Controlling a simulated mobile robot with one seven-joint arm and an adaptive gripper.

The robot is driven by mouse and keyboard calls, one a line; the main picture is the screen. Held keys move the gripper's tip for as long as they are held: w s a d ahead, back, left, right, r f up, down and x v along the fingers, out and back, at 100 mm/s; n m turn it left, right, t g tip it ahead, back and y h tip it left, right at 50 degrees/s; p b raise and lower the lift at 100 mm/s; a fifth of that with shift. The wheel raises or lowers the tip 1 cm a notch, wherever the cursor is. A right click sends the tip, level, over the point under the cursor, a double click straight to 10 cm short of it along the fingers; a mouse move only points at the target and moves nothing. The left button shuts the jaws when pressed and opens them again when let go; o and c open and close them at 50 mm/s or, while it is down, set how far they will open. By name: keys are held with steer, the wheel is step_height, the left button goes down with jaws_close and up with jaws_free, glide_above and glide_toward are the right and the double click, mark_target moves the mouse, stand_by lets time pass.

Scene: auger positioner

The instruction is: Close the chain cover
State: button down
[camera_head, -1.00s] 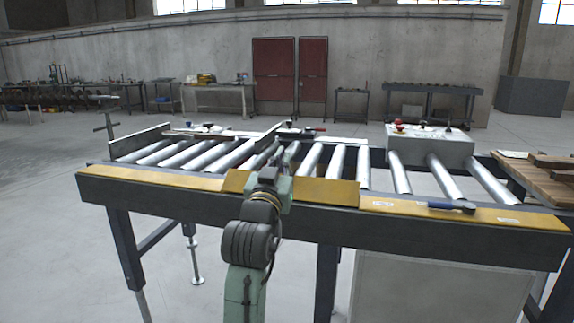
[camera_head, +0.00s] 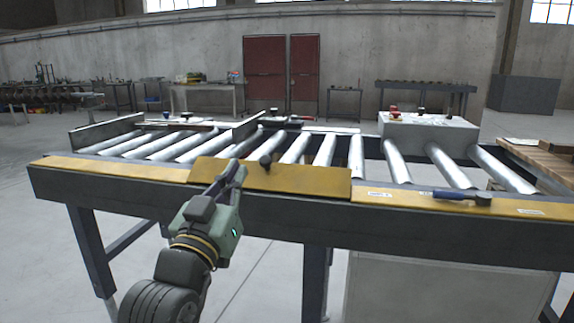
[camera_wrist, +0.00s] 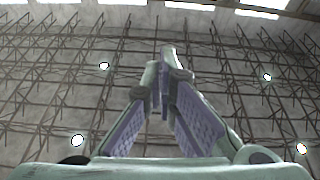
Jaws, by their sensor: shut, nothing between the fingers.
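The chain cover (camera_head: 300,180) is a yellow panel on the front rail of the roller conveyor, with a dark knob (camera_head: 265,161) near its upper edge. It looks tilted up against the flatter yellow strips on either side. My gripper (camera_head: 236,168) is shut and empty. In the head view it overlaps the left part of the cover, left of the knob; whether it touches is not clear. In the wrist view, the fingertips (camera_wrist: 163,82) are together, with only the wall and roof trusses behind them.
Metal rollers (camera_head: 325,150) lie behind the cover. A blue-handled tool (camera_head: 455,194) rests on the right yellow strip. A white control box (camera_head: 428,132) stands behind, and wooden boards (camera_head: 540,160) lie at the right. The floor in front is clear.

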steer(key=r+p, duration=0.1)
steer(key=p, duration=0.2)
glide_above(262, 187)
steer(key=s, duration=0.2)
steer(key=shift+w+a+f, duration=0.2)
steer(key=shift+w+f, duration=0.25)
steer(key=shift+r+p, duration=0.1)
steer(key=shift+p, duration=0.2)
steer(key=shift+w+d+r+g+p, duration=0.1)
steer(key=shift+w+r+g+p, duration=0.25)
steer(key=shift+p, duration=0.35)
steer(key=shift+w+f+g+y, duration=0.1)
steer(key=shift+f+g+y, duration=0.25)
steer(key=shift+g, duration=0.1)
steer(key=shift+w+d, duration=0.1)
